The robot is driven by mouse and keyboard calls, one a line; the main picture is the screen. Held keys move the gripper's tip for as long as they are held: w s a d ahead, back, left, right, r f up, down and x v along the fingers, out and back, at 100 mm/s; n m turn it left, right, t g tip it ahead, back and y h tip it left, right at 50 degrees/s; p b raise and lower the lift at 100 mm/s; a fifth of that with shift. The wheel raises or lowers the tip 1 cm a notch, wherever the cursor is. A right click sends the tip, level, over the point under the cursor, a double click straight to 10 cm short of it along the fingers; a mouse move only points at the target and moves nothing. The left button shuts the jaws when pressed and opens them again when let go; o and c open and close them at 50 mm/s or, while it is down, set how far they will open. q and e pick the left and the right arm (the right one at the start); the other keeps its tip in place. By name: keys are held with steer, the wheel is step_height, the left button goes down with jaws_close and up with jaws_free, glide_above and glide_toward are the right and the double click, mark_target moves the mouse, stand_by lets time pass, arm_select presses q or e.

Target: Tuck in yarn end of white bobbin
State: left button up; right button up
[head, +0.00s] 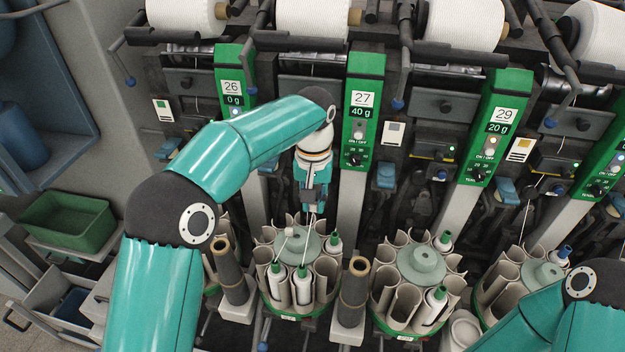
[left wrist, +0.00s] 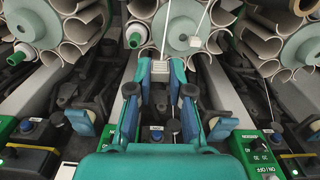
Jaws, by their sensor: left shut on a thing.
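My left gripper (head: 310,207) points down above the middle round magazine (head: 290,313). It is shut, and a thin white yarn (head: 305,243) runs from its tips down towards the white bobbins. Two white bobbins with green tips, one on the left (head: 276,281) and one on the right (head: 301,287), stand in the front pockets; another (head: 334,243) stands at the right. In the left wrist view the closed fingertips (left wrist: 160,72) are at the magazine's edge, with the yarn (left wrist: 165,28) leading away from them. Which bobbin the yarn belongs to is hard to tell. My right gripper is out of view.
Green-and-black control panels, such as number 27 (head: 361,112), stand behind the arm. Another magazine (head: 408,322) with white bobbins is to the right. Brown tubes (head: 354,288) stand between magazines. A green bin (head: 66,222) is at the left. My right arm enters at lower right.

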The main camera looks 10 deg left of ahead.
arm_select(q)
steer(key=b, duration=0.5)
glide_above(302, 267)
steer(key=shift+m, duration=0.3)
step_height(302, 267, down, 7)
steer(key=shift+f, duration=0.1)
steer(key=shift+w+b, duration=0.1)
steer(key=shift+b, duration=0.25)
step_height(302, 267, down, 4)
steer(key=b, duration=0.3)
steer(key=shift+r, duration=0.25)
steer(key=shift+r, duration=0.1)
steer(key=shift+f, duration=0.5)
steer(key=o, duration=1.2)
